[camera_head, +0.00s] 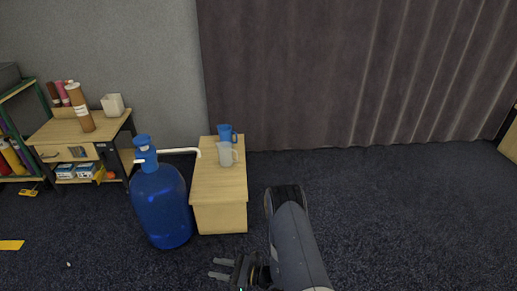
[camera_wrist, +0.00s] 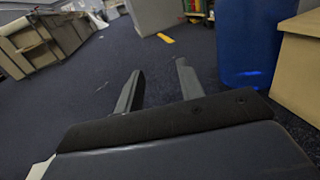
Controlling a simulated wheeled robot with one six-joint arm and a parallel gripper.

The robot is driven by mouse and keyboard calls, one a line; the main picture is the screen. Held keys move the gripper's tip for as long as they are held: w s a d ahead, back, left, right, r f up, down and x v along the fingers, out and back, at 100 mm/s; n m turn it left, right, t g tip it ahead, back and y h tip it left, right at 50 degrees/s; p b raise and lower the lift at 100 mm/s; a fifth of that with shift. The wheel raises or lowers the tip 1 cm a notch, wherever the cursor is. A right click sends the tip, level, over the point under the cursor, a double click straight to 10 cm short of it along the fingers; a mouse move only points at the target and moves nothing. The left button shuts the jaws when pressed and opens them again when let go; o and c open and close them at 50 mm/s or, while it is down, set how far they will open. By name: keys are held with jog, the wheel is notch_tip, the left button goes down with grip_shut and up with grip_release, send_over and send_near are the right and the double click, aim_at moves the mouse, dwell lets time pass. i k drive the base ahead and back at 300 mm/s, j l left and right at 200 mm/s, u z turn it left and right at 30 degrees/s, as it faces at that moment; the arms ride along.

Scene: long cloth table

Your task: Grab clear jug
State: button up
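The clear jug (camera_head: 226,155) stands upright on a small wooden cabinet (camera_head: 220,189) in the head view, its handle to the right. A blue jug (camera_head: 225,133) stands just behind it. My gripper (camera_head: 217,269) is low in front of the cabinet, well below and apart from the jug, with its fingers pointing left. In the wrist view my gripper (camera_wrist: 160,85) has its two fingers spread with only carpet between them. The jug does not show in the wrist view.
A large blue water bottle (camera_head: 163,207) with a pump stands left of the cabinet, its white spout reaching toward the cabinet top. It also shows in the wrist view (camera_wrist: 250,45). A wooden desk (camera_head: 60,130) is farther left. The carpet to the right is clear.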

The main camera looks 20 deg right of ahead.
aim_at(225, 151)
jog(key=i+z, duration=0.45)
jog(key=i, duration=1.35)
